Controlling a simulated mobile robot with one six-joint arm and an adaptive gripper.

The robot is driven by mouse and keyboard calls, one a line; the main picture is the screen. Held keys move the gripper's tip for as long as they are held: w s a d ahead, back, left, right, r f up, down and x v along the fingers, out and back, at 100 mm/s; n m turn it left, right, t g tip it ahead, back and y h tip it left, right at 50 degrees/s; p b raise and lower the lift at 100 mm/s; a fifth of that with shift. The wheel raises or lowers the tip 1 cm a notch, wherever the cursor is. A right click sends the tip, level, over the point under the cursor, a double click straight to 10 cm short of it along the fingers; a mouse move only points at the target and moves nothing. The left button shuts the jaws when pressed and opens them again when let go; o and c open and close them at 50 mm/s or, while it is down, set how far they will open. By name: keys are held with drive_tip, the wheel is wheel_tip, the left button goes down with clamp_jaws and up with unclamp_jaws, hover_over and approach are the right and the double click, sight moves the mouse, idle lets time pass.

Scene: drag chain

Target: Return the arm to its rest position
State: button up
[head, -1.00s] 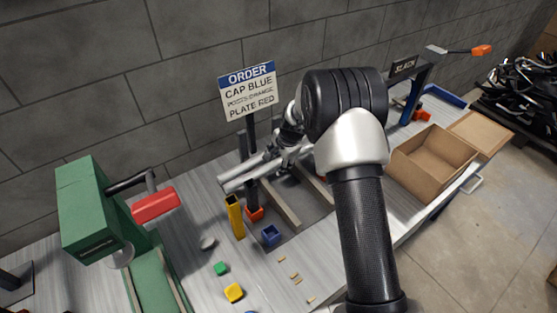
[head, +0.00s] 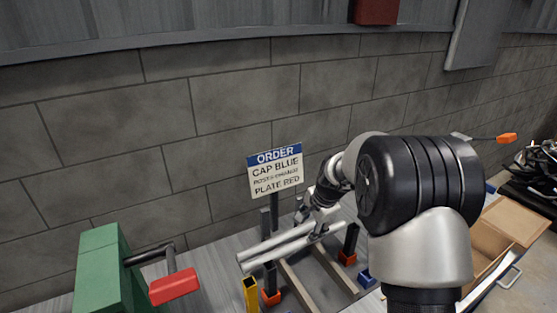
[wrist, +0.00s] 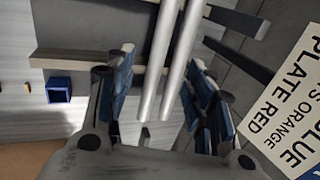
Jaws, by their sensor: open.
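My arm reaches up from the lower right in the head view, its big black and silver elbow in front. My gripper (head: 318,205) is beyond it, over the workbench and right of the order sign; its fingers are small there. In the wrist view my gripper (wrist: 162,75) has its two dark-blue-padded fingers spread apart. Two pale parallel rods (wrist: 170,70) show between the fingers; I cannot tell whether they touch. The rods (head: 285,245) also slant across the head view, their left end above a yellow post (head: 250,294).
The order sign (head: 275,172) stands close to the gripper; its board (wrist: 292,95) is at right in the wrist view. A green press (head: 102,270) with a red handle (head: 174,286) is at left. An open cardboard box (head: 490,250) is at right. A block wall (head: 230,120) backs the bench.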

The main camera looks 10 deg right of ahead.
drive_tip(key=s+a+r+n, duration=0.2)
drive_tip(key=s+r+n, duration=0.4)
drive_tip(key=s+r, duration=0.95)
drive_tip(key=s+n+h, duration=0.1)
drive_tip(key=s+n, duration=0.6)
drive_tip(key=s, duration=1.5)
drive_tip(key=shift+d+r+t, duration=0.15)
drive_tip(key=shift+t, duration=0.25)
